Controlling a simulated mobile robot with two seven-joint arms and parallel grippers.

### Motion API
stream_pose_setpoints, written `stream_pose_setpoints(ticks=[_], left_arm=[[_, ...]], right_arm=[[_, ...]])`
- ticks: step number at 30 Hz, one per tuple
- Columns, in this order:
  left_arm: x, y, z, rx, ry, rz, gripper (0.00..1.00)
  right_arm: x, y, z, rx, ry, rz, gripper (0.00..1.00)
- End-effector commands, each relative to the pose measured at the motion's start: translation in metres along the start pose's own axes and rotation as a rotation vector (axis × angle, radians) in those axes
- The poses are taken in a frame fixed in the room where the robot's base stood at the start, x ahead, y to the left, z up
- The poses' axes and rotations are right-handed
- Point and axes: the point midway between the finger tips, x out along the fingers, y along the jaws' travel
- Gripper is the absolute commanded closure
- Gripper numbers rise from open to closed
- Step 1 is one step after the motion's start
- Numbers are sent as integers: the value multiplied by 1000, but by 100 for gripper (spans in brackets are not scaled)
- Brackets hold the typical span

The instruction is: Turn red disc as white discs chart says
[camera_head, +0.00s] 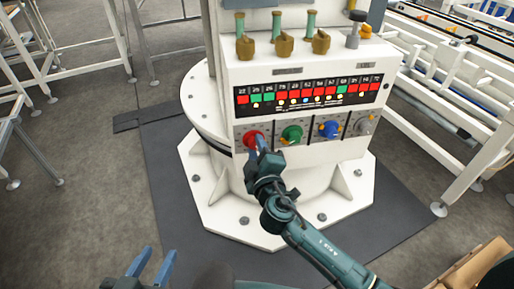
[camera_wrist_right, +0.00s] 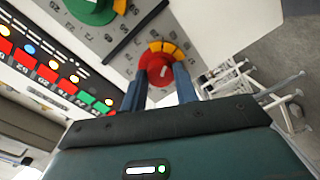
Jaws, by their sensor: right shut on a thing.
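The red disc (camera_head: 252,139) is the leftmost of a row of dials on the white cabinet's front panel. My right gripper (camera_head: 257,149) is shut on it. In the right wrist view the red disc (camera_wrist_right: 158,70) shows between the two blue fingers (camera_wrist_right: 160,88), with a yellow-orange segmented arc along its rim. A pale grey-white disc (camera_head: 363,126) is at the row's right end. Marks around it are too small to read, and I cannot make out a chart. My left gripper (camera_head: 153,264) is open and empty at the bottom, away from the cabinet.
A green dial (camera_head: 292,134) and a blue dial (camera_head: 329,129) sit between the red and pale discs. Above is a black strip (camera_head: 307,92) of red and green number tiles and small lights. Brass-coloured valves (camera_head: 284,45) stand on top. White frames stand on both sides.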

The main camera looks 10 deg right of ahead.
Motion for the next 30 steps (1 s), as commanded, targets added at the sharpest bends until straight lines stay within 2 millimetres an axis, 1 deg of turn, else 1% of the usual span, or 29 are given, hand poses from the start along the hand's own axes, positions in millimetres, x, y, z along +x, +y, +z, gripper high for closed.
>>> stream_pose_setpoints(ticks=[11, 12, 19, 26, 29, 30], left_arm=[[0, 0, 0, 0, -1, -1, 64], [0, 0, 0, 0, -1, -1, 64], [0, -1, 1, 1, -3, -1, 64], [0, -1, 3, 5, -7, 1, 64], [0, 0, 3, 7, -7, 3, 64], [0, 0, 3, 7, -8, 3, 64]], right_arm=[[0, 0, 0, -3, 0, 0, 93], [0, 0, 0, -2, 0, 0, 67], [0, 0, 0, -2, 0, 0, 49], [-1, 0, 0, -2, 0, 0, 49], [-6, 0, 0, -2, 0, -1, 49], [-11, -1, 0, -1, 0, -2, 49]])
